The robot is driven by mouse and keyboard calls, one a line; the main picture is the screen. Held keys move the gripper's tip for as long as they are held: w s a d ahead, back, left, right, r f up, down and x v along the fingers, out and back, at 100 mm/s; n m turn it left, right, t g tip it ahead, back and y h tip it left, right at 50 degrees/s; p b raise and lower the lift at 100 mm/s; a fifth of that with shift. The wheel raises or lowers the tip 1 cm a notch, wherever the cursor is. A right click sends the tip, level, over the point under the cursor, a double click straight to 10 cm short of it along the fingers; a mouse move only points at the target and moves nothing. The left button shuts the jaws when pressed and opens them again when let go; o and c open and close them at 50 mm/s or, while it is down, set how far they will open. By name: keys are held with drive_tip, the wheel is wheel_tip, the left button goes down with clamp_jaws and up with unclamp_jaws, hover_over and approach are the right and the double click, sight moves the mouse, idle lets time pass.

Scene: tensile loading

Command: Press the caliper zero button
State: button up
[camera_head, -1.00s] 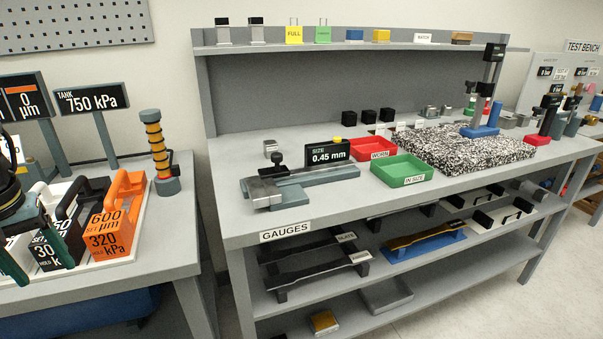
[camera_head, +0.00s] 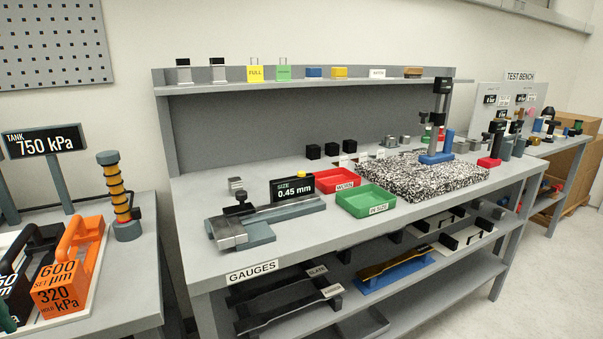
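The caliper (camera_head: 262,219) lies on the gauges bench, a grey bar with a dark clamp knob and a steel jaw block at its left end. Its black display (camera_head: 293,190) stands behind the bar and reads SIZE 0.45 mm. A small yellow button (camera_head: 301,174) shows at the top edge of the display; I cannot tell its label. My gripper is not clearly in view; only a small dark green piece shows at the lower left edge.
A red WORN tray (camera_head: 335,187) and a green IN SIZE tray (camera_head: 366,211) sit right of the caliper. A speckled slab (camera_head: 425,185) with a blue-based stand is further right. Orange and black blocks (camera_head: 60,290) stand on the left bench. The gauges bench's front strip is clear.

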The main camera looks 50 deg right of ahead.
clamp_jaws()
idle(1.4)
